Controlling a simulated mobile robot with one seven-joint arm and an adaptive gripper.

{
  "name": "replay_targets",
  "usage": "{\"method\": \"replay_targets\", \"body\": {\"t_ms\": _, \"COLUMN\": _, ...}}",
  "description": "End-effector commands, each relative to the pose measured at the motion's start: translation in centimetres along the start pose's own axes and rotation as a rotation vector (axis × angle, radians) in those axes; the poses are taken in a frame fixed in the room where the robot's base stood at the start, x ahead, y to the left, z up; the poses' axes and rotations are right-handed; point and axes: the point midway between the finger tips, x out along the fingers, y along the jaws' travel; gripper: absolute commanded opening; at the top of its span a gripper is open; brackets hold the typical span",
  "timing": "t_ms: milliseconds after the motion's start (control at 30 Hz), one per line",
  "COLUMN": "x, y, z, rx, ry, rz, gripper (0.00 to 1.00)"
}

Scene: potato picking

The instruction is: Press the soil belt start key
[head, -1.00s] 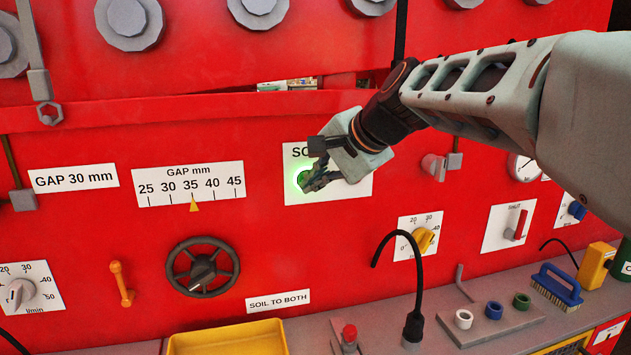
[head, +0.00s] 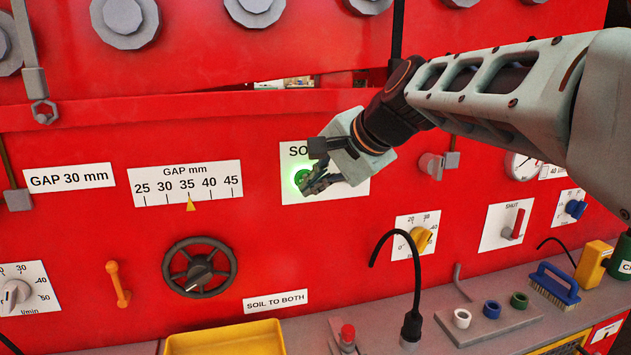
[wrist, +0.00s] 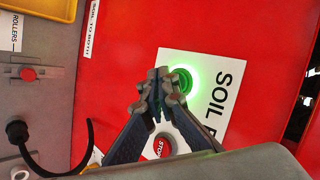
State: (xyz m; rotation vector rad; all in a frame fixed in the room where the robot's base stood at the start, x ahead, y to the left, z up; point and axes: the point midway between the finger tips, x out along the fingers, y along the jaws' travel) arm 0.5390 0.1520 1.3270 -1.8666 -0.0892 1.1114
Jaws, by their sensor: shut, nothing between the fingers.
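The soil belt start key is a round green button (head: 300,178) with a bright green glow, at the left of a white plate (head: 350,189) on the red panel. In the wrist view the lit green key (wrist: 183,80) is just right of the fingertips, and the plate reads "SOIL", the rest hidden. A red STOP key (wrist: 165,146) sits on the same plate, partly behind a finger. My gripper (head: 309,187) is shut and empty. Its tips (wrist: 158,75) are in front of the plate beside the green key; I cannot tell whether they touch the panel.
A dark handwheel (head: 199,267) and an orange lever (head: 118,284) are on the panel lower left. A yellow dial (head: 421,238) is lower right. A black gooseneck (head: 412,290) rises from the grey ledge. A yellow tray (head: 225,339) is below.

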Motion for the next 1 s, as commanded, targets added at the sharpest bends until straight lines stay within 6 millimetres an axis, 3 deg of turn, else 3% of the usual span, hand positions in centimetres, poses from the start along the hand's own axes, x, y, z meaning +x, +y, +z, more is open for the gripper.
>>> {"method": "replay_targets", "body": {"t_ms": 567, "x": -3.3, "y": 2.4, "z": 2.3, "rx": 0.001, "ry": 0.001, "rz": -0.002, "gripper": 0.00}}
{"method": "replay_targets", "body": {"t_ms": 1000, "x": -3.5, "y": 2.5, "z": 2.5, "rx": 0.000, "ry": 0.000, "rz": 0.000, "gripper": 0.00}}
